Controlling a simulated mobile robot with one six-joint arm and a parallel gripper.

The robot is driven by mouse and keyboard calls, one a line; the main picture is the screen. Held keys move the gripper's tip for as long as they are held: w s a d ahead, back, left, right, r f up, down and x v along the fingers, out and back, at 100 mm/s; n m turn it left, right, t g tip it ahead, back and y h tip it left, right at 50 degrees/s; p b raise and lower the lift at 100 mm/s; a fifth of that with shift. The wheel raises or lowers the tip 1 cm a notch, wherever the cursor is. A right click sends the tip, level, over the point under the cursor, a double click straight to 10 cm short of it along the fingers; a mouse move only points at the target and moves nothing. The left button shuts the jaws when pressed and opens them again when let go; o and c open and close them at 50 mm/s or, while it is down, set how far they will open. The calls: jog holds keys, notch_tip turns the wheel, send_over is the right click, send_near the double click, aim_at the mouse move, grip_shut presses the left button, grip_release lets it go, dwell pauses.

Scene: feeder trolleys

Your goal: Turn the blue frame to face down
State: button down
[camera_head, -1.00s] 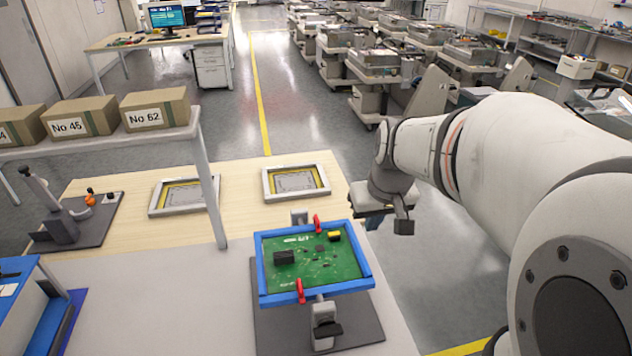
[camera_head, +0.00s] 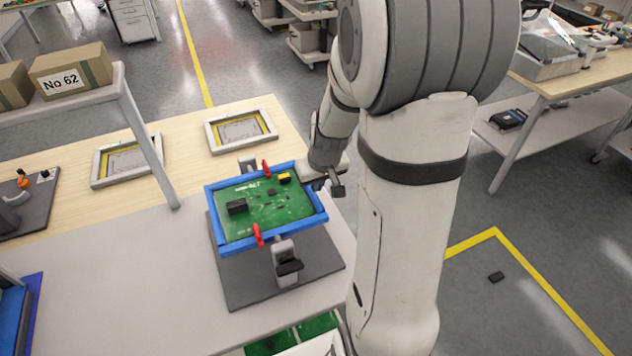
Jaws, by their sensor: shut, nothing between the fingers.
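The blue frame (camera_head: 232,248) holds a green circuit board (camera_head: 262,215) with its black and yellow components facing up. Two red clips sit on its front and back edges. The frame is held above a dark grey base plate (camera_head: 240,290) by a stand (camera_head: 286,262) with a dark knob at the front. My gripper (camera_head: 336,190) is at the right edge of the frame, near its back right corner. It is shut and empty. I cannot tell whether it touches the frame.
Two pale trays (camera_head: 241,131) and (camera_head: 127,160) lie on the wooden table behind. A shelf (camera_head: 60,112) with cardboard boxes (camera_head: 70,72) stands at the left, its leg rising beside the trays. Green boards (camera_head: 318,326) show below the table's front edge. The floor at the right is mostly clear.

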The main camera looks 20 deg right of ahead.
jog(key=shift+f, duration=0.5)
jog(key=shift+f, duration=0.15)
